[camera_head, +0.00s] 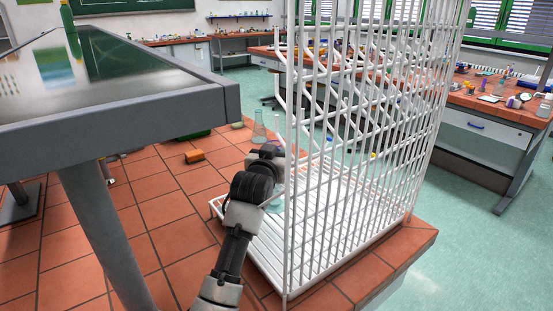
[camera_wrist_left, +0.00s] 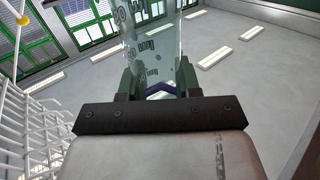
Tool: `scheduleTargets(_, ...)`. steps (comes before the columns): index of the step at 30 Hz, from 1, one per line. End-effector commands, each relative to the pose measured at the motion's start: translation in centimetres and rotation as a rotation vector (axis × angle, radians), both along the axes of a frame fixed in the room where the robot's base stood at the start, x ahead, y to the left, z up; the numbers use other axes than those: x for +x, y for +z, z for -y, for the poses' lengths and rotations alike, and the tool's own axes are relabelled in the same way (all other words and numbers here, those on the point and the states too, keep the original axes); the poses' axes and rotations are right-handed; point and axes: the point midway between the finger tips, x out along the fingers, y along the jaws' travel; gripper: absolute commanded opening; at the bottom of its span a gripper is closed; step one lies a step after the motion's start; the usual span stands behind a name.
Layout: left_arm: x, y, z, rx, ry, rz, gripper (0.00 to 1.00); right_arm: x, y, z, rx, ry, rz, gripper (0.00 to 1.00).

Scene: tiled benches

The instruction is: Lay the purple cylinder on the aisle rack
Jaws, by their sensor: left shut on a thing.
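The white wire aisle rack (camera_head: 352,230) stands on the tiled bench, with a barred base and a tall grid side toward me. My left gripper (camera_head: 272,153) is at the rack's left side, partly hidden by its own wrist. In the left wrist view my left gripper (camera_wrist_left: 158,86) is shut on a see-through cylinder with printed markings, the purple cylinder (camera_wrist_left: 150,35); a small purple-blue part shows between the fingers. Pale glass (camera_head: 275,204) shows below the wrist in the head view; I cannot tell whether it belongs to the cylinder. My right gripper is not in view.
A conical glass flask (camera_head: 259,131) stands behind my gripper. An orange block (camera_head: 195,156) lies on the tiles to the left. Bare tiles lie left of the rack.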

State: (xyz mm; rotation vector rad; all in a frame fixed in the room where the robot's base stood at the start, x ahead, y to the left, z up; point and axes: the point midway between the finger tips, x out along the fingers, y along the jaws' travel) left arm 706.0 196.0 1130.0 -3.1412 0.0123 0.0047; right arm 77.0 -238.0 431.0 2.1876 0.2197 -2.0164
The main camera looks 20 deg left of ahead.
Motion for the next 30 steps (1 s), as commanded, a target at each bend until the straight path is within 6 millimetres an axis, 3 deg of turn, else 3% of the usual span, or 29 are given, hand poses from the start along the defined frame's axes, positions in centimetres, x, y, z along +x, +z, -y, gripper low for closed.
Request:
scheduleTargets(4,0.0,-1.5,0.0,0.000,0.000,0.001,0.00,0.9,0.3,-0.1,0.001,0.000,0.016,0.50)
scheduleTargets(14,0.0,-1.8,0.0,0.000,0.000,0.002,0.00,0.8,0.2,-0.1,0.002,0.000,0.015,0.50)
scheduleTargets(15,0.0,-1.8,0.0,0.000,0.000,0.002,0.36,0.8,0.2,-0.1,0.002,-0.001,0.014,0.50)
scheduleTargets(19,0.0,-1.8,0.0,0.000,0.000,0.001,0.56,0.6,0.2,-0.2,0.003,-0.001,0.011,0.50)
scheduleTargets(30,0.0,-1.4,0.0,0.000,0.000,0.002,0.59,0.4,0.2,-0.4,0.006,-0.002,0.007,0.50)
